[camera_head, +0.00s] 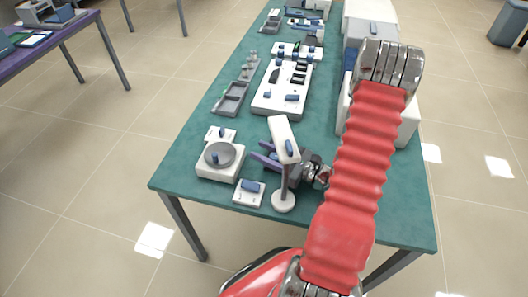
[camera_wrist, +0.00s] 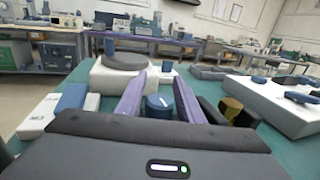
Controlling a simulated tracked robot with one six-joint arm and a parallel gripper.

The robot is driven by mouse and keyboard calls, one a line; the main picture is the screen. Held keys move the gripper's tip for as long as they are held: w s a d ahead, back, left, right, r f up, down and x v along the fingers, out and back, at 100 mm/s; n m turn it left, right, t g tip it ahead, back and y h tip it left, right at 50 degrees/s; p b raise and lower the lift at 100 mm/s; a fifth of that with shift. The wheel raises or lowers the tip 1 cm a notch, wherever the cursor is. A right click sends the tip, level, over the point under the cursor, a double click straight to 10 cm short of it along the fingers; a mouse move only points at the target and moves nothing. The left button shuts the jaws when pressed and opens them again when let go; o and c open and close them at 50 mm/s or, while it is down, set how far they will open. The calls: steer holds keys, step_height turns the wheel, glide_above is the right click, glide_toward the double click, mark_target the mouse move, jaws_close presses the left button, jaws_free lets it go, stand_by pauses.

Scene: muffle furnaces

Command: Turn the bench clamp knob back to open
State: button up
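A blue round knob (camera_wrist: 158,107) with a white pointer line shows between my gripper's fingers in the wrist view; it looks like the clamp knob, but its mount is hidden. My gripper (camera_wrist: 159,90) has two purple fingers, open, one on each side of the knob. A narrow gap seems to show beside it; I cannot tell whether either finger touches. In the head view my gripper (camera_head: 267,157) is low over the teal bench (camera_head: 180,168), partly hidden behind a white tilted head (camera_head: 281,130) on a post. The knob cannot be made out there.
A white box with a grey round plate (camera_head: 221,156) stands beyond the fingers. A small white block with a blue part (camera_head: 250,192) lies nearer the bench's front edge. A large white panel (camera_head: 283,92) and a grey tray (camera_head: 231,98) stand farther back. The post's round base (camera_head: 283,202) is close by.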

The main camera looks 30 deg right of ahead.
steer(key=c, duration=0.7)
steer(key=shift+n+g+y, duration=0.3)
steer(key=shift+n+y, duration=0.1)
steer(key=shift+y, duration=0.1)
steer(key=shift+s+a+n+g+y, duration=0.15)
steer(key=shift+a+n+g+y, duration=0.05)
steer(key=shift+n+g+y, duration=0.45)
steer(key=shift+s+a+n+g+y, duration=0.15)
steer(key=shift+n+g+y, duration=0.25)
steer(key=shift+y, duration=0.35)
steer(key=shift+s+a+n+g+y, duration=0.2)
steer(key=shift+n+g+y, duration=0.6)
steer(key=shift+g, duration=0.1)
steer(key=shift+s+a+n+g+y, duration=0.15)
steer(key=shift+n+g+y, duration=0.6)
steer(key=shift+g, duration=0.1)
steer(key=o, duration=1)
steer(key=shift+o, duration=0.2)
steer(key=shift+t, duration=0.3)
